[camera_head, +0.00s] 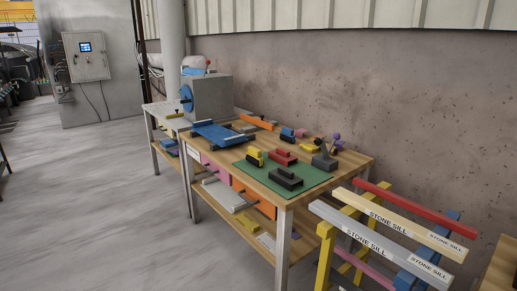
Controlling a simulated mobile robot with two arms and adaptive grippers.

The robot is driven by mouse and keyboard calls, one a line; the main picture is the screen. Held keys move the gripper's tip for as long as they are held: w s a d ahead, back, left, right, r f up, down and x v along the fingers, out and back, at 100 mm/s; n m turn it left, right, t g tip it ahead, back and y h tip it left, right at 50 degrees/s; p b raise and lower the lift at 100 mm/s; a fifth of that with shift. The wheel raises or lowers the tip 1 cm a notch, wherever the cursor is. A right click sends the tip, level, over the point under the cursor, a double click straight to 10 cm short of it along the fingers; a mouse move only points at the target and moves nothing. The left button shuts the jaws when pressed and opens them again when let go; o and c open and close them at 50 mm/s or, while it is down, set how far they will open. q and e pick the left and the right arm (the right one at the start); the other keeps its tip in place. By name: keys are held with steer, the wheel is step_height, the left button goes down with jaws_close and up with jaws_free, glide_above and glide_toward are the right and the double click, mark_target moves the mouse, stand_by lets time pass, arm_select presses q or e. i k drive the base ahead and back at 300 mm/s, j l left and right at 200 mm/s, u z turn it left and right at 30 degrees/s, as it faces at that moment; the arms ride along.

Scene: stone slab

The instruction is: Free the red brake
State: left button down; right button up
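A red block-shaped piece (283,158) sits on a green mat (309,181) on the wooden workbench. It may be the red brake, but I cannot tell for sure. Beside it on the mat are a yellow and black piece (255,156) and a black block (286,179). A grey piece with an upright stem (325,161) stands at the mat's right side. A grey machine box (209,98) with a blue wheel (187,98) stands at the bench's far end; a small red knob (208,62) shows above it. Neither of my grippers is in view.
A rack of stone sills (385,220) stands close at the right. The grey floor left of the bench is clear.

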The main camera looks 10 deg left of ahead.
mark_target(208, 62)
steer(key=i+j+u, duration=0.3)
steer(key=i, duration=0.25)
steer(key=i+j+u, duration=0.3)
steer(key=i, duration=0.25)
steer(key=i+u, duration=0.3)
steer(key=i, duration=0.3)
steer(key=i+j+z, duration=0.1)
steer(key=i+z, duration=0.35)
steer(key=i+j+z, duration=0.45)
steer(key=i, duration=0.2)
steer(key=i+j+z, duration=0.9)
steer(key=j, duration=0.15)
steer(key=i+j+z, duration=0.25)
steer(key=j+z, duration=0.2)
steer(key=j, duration=0.3)
